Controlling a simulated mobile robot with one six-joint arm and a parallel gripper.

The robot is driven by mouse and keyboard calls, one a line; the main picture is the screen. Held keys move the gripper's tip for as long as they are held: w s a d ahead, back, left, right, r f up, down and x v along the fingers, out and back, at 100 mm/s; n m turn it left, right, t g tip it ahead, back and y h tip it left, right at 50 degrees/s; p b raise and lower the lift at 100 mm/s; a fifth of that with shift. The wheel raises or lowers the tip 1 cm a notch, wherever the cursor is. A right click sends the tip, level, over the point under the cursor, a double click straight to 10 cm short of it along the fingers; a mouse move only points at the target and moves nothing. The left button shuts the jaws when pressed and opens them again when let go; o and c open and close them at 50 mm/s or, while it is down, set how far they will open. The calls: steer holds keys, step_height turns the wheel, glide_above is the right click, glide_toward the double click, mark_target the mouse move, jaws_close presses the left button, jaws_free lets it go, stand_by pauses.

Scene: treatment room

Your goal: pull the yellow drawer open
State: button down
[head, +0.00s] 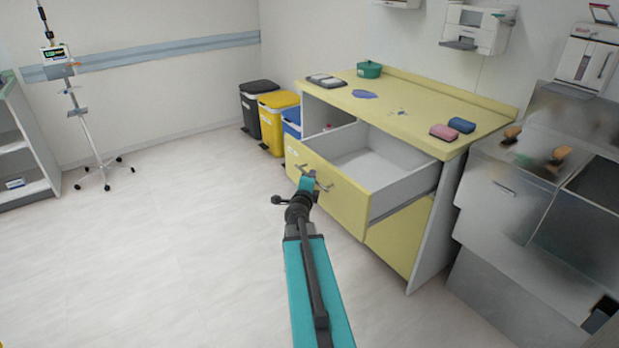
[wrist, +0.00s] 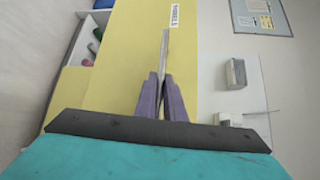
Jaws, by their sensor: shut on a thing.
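The yellow drawer (head: 330,186) is pulled out of the yellow-topped cabinet (head: 440,108) in the head view, and its grey inside is bare. My gripper (head: 311,181) is at the handle on the drawer's front. In the wrist view, the fingers of my gripper (wrist: 161,88) are closed on the metal handle (wrist: 165,45), which runs between them. The yellow drawer front (wrist: 130,55) fills the middle of that view, with a white label near its top. The exact contact at the handle is small in the head view.
A green pot (head: 369,69), a pink box (head: 444,132) and a blue box (head: 461,125) stand on the cabinet top. Several bins, among them a yellow bin (head: 276,120), stand behind. A metal unit (head: 510,185) is at the right. The floor at left is clear up to a wheeled stand (head: 85,130).

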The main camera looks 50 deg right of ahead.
steer(key=shift+w, duration=0.15)
steer(key=c, duration=2.1)
jaws_free()
steer(key=shift+f, duration=0.1)
steer(key=shift+a, duration=0.1)
